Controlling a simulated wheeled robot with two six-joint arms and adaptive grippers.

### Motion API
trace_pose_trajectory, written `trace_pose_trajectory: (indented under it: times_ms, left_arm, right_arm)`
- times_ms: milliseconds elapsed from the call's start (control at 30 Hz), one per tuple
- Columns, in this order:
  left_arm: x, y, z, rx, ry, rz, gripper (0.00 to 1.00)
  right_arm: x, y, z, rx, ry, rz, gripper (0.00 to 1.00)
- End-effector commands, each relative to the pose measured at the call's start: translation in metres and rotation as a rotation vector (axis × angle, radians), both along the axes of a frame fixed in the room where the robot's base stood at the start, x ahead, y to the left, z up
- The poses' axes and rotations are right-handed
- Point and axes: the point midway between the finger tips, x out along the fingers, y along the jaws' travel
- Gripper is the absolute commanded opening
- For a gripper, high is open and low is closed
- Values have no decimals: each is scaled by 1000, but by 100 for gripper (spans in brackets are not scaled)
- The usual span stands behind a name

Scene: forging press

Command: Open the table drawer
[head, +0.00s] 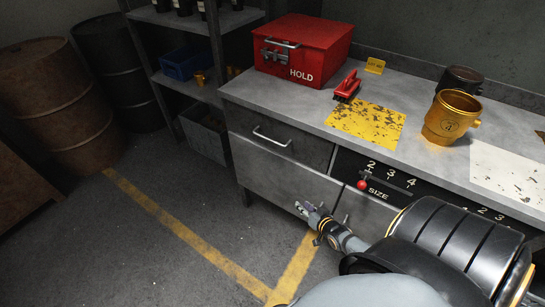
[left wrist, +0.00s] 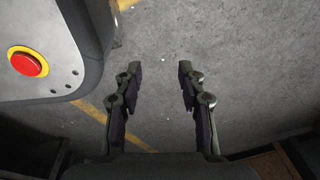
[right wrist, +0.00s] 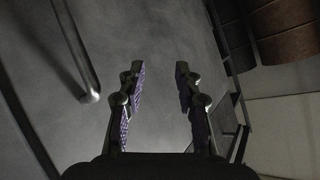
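The grey table (head: 285,180) has a drawer (head: 307,150) at its upper left with a pale bar handle (head: 272,137). The drawer looks shut. My right gripper (head: 305,209) is in front of the table's lower front, below and right of that handle, and apart from it. In the right wrist view its fingers (right wrist: 160,84) are spread with nothing between them. A metal bar (right wrist: 78,50) with a rounded end lies left of the fingers there; I cannot tell which handle it is. My left gripper (left wrist: 157,84) is open and empty over the floor, outside the head view.
A red HOLD box (head: 301,49), a red brush-like item (head: 347,86), a yellow plate (head: 366,121) and a brass mug (head: 450,116) are on the tabletop. A SIZE panel with a red-knobbed lever (head: 363,185) is right of the drawer. Shelves and barrels (head: 64,105) stand left. Floor in front is clear.

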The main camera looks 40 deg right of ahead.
Motion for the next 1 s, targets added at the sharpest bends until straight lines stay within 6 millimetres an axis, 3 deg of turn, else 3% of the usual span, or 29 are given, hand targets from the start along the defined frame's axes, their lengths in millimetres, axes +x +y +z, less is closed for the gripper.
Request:
trace_pose_trajectory:
  times_ms: [33,100,200,333,400,567,833,1000]
  left_arm:
    - [5,0,-23,0,-3,0,40]
    - [11,0,-31,0,-5,0,40]
    - [17,0,-40,0,-7,-1,40]
    - [21,-1,-44,0,-8,-1,40]
    - [22,-1,-43,0,-8,0,40]
    - [25,-1,-42,0,-11,0,40]
    - [53,-3,-41,-2,-24,-1,40]
    - [73,-6,-30,-6,-28,-1,40]
  right_arm:
    - [30,-2,32,80,-162,-1,34]
    - [58,3,91,213,-351,6,34]
    - [76,16,156,384,-544,38,34]
    - [82,29,207,533,-676,77,34]
    - [82,31,217,562,-697,84,34]
    - [89,32,221,565,-703,84,34]
    - [143,34,229,563,-705,83,34]
    - [171,36,235,562,-702,83,34]
